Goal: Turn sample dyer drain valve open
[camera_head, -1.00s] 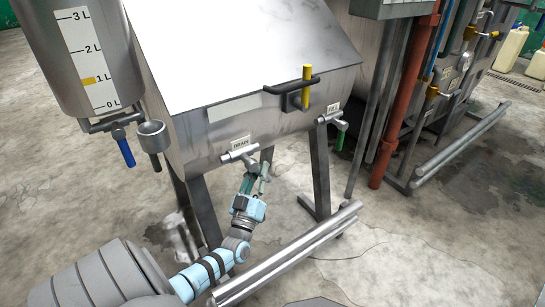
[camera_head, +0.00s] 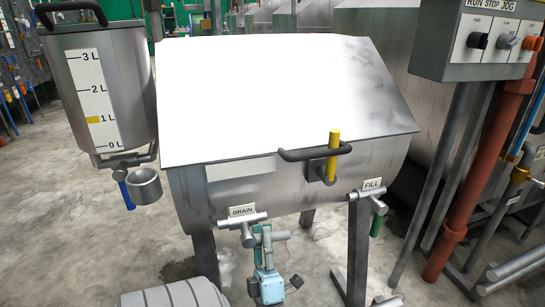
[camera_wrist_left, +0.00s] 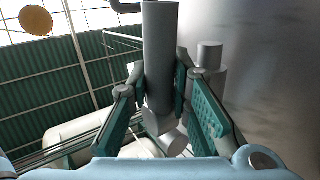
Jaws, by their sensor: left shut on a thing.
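The drain valve (camera_head: 247,224) is a grey metal fitting under the DRAIN label (camera_head: 242,211), at the lower front of the sample dyer (camera_head: 240,186). My left gripper (camera_head: 262,238) is at the valve, just right of its body, with the arm coming up from below. In the left wrist view, its teal fingers lie on both sides of a grey cylinder (camera_wrist_left: 160,50) of the valve and are shut on it. How far the valve is turned cannot be told. My right gripper is not in view.
The fill valve (camera_head: 375,205) with a green handle is to the right. A measuring tank (camera_head: 95,60) with a blue-handled tap and a small cup (camera_head: 144,187) stands left. A control box (camera_head: 480,40) and red pipe (camera_head: 480,160) are at right. Dyer legs (camera_head: 358,255) flank the space below.

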